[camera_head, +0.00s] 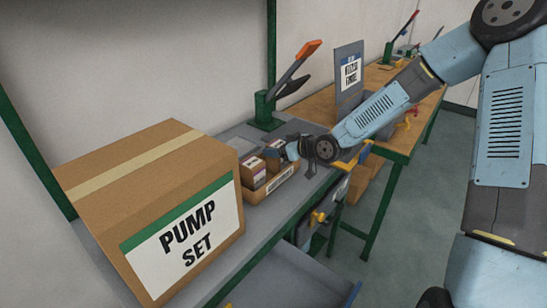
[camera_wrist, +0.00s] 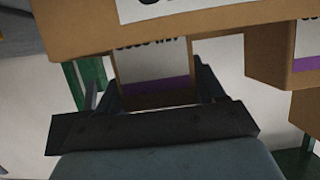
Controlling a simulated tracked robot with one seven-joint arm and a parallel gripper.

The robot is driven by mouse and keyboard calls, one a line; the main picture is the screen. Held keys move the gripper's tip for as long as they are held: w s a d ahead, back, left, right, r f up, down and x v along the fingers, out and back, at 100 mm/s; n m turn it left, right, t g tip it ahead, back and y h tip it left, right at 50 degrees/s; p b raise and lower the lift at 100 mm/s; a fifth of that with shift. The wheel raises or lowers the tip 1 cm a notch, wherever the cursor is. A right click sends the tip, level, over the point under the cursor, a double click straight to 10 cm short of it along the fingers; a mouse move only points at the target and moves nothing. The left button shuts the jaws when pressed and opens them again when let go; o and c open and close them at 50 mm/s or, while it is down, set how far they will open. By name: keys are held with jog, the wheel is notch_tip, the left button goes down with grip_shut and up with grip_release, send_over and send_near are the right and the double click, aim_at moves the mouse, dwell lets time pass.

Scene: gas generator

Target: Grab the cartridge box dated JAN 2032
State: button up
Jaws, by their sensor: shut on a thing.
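My gripper (camera_head: 288,150) is at the far end of a shallow cardboard tray (camera_head: 258,196) on the grey bench. In the wrist view, my gripper (camera_wrist: 152,92) has its two fingers on either side of a small brown cartridge box (camera_wrist: 150,99), shut on it. That box has a white label with a purple band; its printed date is partly cut off and I cannot read it. A second cartridge box (camera_wrist: 282,67) with a purple band stands apart to the right. In the head view, a cartridge box (camera_head: 254,174) sits in the tray's near end.
A large PUMP SET carton (camera_head: 160,205) stands beside the tray. A green-based lever with an orange handle (camera_head: 310,48) and a grey sign board (camera_head: 349,75) stand behind. A wooden-topped table (camera_head: 375,80) is beyond. The floor to the right is open.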

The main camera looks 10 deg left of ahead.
jog(key=shift+c, duration=0.7)
